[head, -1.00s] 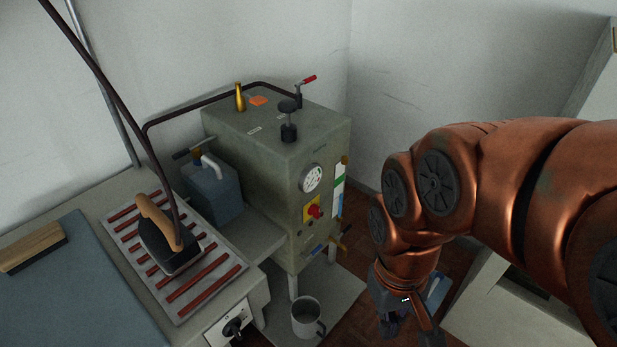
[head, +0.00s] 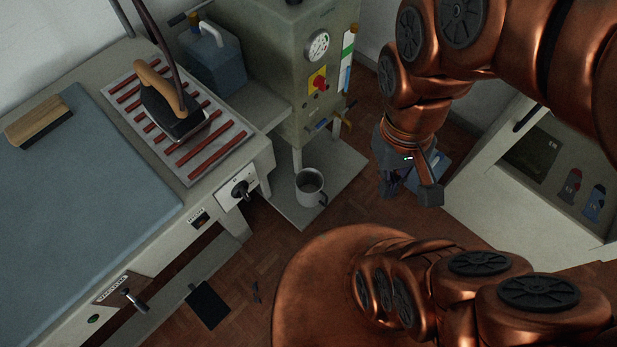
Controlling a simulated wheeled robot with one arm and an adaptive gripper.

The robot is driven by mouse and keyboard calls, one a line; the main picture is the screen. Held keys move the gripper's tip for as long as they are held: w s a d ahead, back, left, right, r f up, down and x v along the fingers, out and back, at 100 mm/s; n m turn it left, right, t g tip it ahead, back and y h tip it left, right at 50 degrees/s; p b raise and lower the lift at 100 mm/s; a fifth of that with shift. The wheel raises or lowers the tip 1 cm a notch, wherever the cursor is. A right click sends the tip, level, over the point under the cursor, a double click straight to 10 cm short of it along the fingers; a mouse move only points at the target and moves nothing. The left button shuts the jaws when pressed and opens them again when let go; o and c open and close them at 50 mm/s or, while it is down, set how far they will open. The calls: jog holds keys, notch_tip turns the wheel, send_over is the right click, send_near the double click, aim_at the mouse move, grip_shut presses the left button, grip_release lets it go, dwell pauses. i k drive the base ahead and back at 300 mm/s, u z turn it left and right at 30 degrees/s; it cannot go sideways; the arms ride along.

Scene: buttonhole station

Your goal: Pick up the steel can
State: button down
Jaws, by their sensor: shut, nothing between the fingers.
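The steel can (head: 311,188) is a grey, open-topped can with a dark handle on its right side. It stands upright on a pale plate (head: 290,213) on the floor, below the front of the boiler cabinet. My gripper (head: 412,196) points down to the right of the can, clearly apart from it. It is shut and empty. Its fingers are dark and partly seen from the side.
The boiler cabinet (head: 305,80) and its leg stand behind the can. The ironing table (head: 90,200) with an iron (head: 172,105) on a striped rest is at left. An open white cabinet (head: 540,180) is at right. Brown floor lies between can and gripper.

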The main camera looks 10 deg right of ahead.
aim_at(310, 183)
jog(key=u, duration=1.9)
jog(key=k, duration=1)
jog(key=u, duration=0.3)
